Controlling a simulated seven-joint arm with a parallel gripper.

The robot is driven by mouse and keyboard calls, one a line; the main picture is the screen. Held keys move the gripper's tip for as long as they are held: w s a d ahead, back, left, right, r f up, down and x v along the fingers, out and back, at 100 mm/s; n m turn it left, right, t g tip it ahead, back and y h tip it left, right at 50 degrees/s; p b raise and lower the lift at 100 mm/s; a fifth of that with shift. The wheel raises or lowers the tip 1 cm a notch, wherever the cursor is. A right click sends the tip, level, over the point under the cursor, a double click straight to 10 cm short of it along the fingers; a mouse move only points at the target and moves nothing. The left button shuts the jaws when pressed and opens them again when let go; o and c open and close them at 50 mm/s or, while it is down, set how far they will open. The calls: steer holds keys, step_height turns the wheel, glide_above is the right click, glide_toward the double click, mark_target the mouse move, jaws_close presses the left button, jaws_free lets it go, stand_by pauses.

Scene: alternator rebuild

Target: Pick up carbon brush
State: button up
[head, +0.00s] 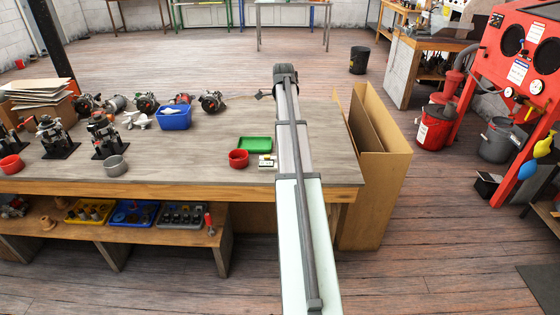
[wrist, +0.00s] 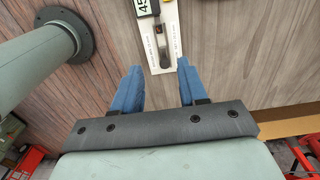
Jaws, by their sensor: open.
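In the wrist view my gripper (wrist: 158,67) is open, with its two blue fingers apart and nothing held. Just beyond and partly between the fingertips lies a white card-like holder with a small dark piece on it, which looks like the carbon brush (wrist: 160,40). A label reading "45" is at the holder's far end, cut by the frame edge. In the head view a small pale item, probably the same holder (head: 266,161), lies on the bench beside my arm. My gripper is not clearly visible in the head view.
The wooden bench (head: 200,173) carries a red bowl (head: 238,158) and a green tray (head: 255,143) close to the holder. A blue bin (head: 174,117) and several alternators stand farther left. A tall open cardboard box (head: 385,180) stands at the bench's right end.

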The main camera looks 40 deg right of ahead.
step_height(320, 180, down, 8)
steer(key=shift+f, duration=0.15)
steer(key=shift+w+a+f, duration=0.15)
steer(key=shift+f, duration=1.2)
steer(key=shift+w+a+f, duration=0.1)
steer(key=shift+w+f, duration=0.05)
steer(key=shift+f, duration=1.2)
jaws_close()
